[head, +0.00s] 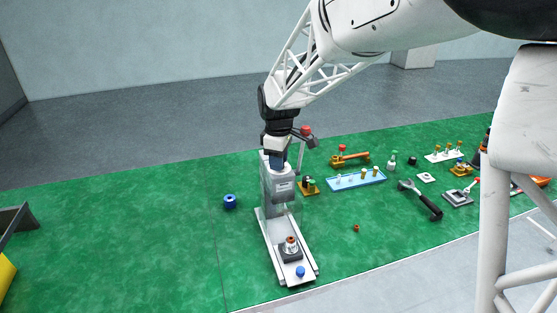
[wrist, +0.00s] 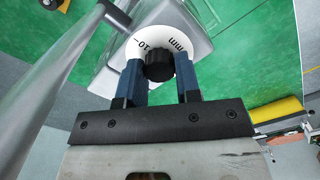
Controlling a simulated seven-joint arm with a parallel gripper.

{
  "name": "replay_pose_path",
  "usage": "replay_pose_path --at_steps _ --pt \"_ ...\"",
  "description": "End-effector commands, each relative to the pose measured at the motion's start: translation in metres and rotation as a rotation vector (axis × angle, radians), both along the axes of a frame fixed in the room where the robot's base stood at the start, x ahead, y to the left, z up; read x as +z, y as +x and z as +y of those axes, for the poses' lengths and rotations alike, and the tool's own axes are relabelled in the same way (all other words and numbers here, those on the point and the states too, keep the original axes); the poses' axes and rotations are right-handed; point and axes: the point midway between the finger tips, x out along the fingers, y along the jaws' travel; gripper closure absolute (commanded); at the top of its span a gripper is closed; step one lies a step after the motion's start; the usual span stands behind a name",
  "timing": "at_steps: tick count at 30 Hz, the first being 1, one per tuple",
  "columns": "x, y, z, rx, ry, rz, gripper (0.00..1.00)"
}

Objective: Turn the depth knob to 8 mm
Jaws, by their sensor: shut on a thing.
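The depth knob (wrist: 159,66) is black and ribbed, and sits at the middle of a white dial (wrist: 158,34) in the wrist view. The dial shows "10" and "mm" upside down; other marks and any pointer are hidden or too small to read. My gripper (wrist: 161,60) has its two blue fingers on either side of the knob, shut on it. In the head view my gripper (head: 277,158) points down onto the top of a grey press (head: 281,187), and the knob is hidden there.
The press stands on a pale base plate (head: 268,233) on a green mat (head: 130,225). A lever with a red ball (head: 306,130) rises close to the right of my gripper. A blue ring (head: 230,201) lies left. A light-blue tray (head: 345,183) and a black-handled tool (head: 428,207) lie right.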

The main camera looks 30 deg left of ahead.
Motion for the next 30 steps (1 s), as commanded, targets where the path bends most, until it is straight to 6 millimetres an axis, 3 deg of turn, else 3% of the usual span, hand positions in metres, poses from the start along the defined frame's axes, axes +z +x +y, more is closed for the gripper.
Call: replay_pose_path --at_steps 21,30 --pt "-0.0004 0.0009 -0.0005 -0.425 -0.001 0.001 0.92" --pt "-0.0001 0.0008 -0.0007 -0.525 -0.001 0.001 0.92"
